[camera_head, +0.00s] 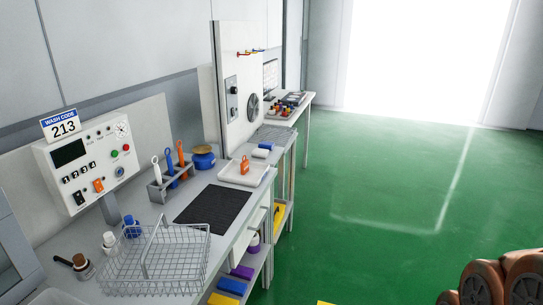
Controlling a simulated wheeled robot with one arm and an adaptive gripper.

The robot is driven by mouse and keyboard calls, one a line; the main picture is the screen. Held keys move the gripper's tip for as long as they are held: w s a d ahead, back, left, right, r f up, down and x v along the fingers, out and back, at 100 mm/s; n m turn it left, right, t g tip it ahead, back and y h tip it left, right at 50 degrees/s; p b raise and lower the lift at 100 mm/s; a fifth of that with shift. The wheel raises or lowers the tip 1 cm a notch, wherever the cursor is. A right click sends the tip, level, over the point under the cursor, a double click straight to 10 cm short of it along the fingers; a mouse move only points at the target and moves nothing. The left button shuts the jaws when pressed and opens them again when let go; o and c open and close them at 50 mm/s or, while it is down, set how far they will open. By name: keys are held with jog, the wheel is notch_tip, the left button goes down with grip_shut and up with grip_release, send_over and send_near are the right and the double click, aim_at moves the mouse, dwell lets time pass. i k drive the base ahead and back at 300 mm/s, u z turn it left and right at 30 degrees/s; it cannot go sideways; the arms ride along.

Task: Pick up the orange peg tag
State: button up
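A small orange tag (245,165) with a loop-shaped top stands in a shallow white tray (259,183) on the grey bench. It looks like the orange peg tag, but it is too small for me to read any marking. Nothing touches it from above. My gripper is not in view, so I cannot see its state or where it is relative to the tag.
A wire basket (180,275), black mat (213,206) and tool rack (178,179) share the bench (228,233). A tall white panel (237,90) rises beyond. The green floor (370,200) to the right is largely clear.

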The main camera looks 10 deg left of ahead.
aim_at(244, 165)
jog(key=u, duration=0.25)
jog(key=i, duration=1)
jog(key=u, duration=1.35)
jog(key=i, duration=0.55)
jog(key=u, duration=0.55)
